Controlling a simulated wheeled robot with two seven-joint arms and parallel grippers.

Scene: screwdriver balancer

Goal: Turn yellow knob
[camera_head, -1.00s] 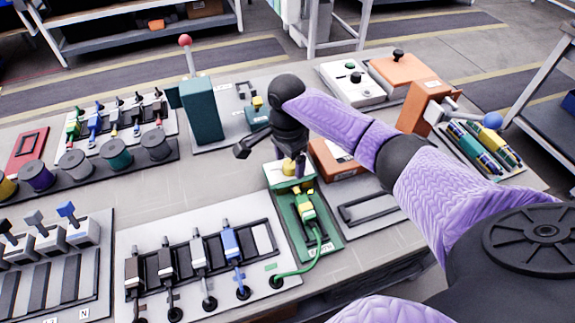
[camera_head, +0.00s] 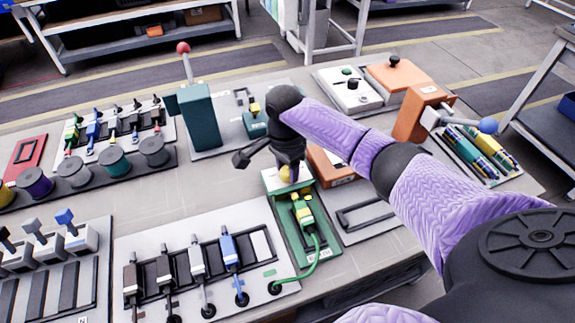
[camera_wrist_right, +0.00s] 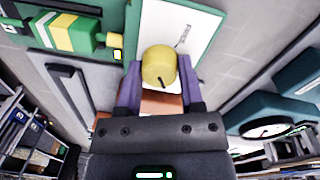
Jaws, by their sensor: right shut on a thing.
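The yellow knob (camera_wrist_right: 158,66) sits on a white plate (camera_wrist_right: 190,30) with a small scale mark, on a green base (camera_head: 291,241). My right gripper (camera_wrist_right: 158,88) is shut on the knob, with a purple finger on each side of it. A dark pointer line shows on the knob's face. In the head view the right gripper (camera_head: 291,170) reaches down over the plate and hides most of the knob. My left gripper is not in view.
A green and yellow connector (camera_head: 303,212) with a green cable lies just in front of the knob. A teal block with a red-balled lever (camera_head: 199,118) stands behind left. An orange box (camera_head: 330,163) is close on the right.

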